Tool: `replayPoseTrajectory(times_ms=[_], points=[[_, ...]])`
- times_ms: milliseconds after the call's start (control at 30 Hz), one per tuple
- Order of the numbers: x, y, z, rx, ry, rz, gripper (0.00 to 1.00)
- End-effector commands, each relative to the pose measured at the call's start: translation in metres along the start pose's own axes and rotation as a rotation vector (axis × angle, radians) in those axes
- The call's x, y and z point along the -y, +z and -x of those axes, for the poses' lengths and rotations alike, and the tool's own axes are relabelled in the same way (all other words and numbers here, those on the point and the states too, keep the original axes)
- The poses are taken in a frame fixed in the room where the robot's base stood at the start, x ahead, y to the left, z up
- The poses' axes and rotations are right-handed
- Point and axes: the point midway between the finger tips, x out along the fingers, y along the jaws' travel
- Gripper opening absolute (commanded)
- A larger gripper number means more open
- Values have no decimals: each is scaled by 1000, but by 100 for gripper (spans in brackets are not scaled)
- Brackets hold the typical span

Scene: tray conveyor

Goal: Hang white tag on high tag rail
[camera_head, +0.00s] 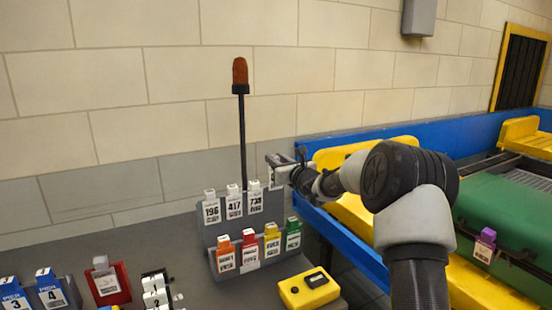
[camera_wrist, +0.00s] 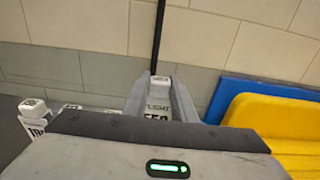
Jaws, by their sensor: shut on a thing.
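My gripper (camera_head: 272,160) is shut on a white tag (camera_head: 274,182) at the right end of the high tag rail. In the wrist view the white tag (camera_wrist: 158,100) stands upright between the two fingers (camera_wrist: 158,85), with "FLIGHT" and part of a number showing. The high tag rail (camera_head: 228,229) is the upper grey step of the rack; white tags 196 (camera_head: 211,209), 417 (camera_head: 234,203) and 739 (camera_head: 255,198) hang on it. The held tag is just right of tag 739. I cannot tell whether it touches the rail.
The lower step holds orange (camera_head: 225,256), red (camera_head: 250,250), yellow (camera_head: 272,240) and green (camera_head: 293,234) tags. A dark pole with an orange lamp (camera_head: 240,72) rises behind the rack. A yellow box (camera_head: 309,290) sits in front. A blue conveyor side (camera_head: 345,242) is at right.

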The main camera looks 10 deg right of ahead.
Motion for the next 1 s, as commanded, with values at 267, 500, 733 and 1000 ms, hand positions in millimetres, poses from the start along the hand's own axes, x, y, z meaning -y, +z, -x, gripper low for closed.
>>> replayPoseTrajectory(times_ms=[267,500,733,1000], points=[[0,-22,0,0,1,0,0],[0,-38,0,0,0,-1,0],[0,-56,0,1,0,0,0],[0,-71,-1,1,0,0,0]])
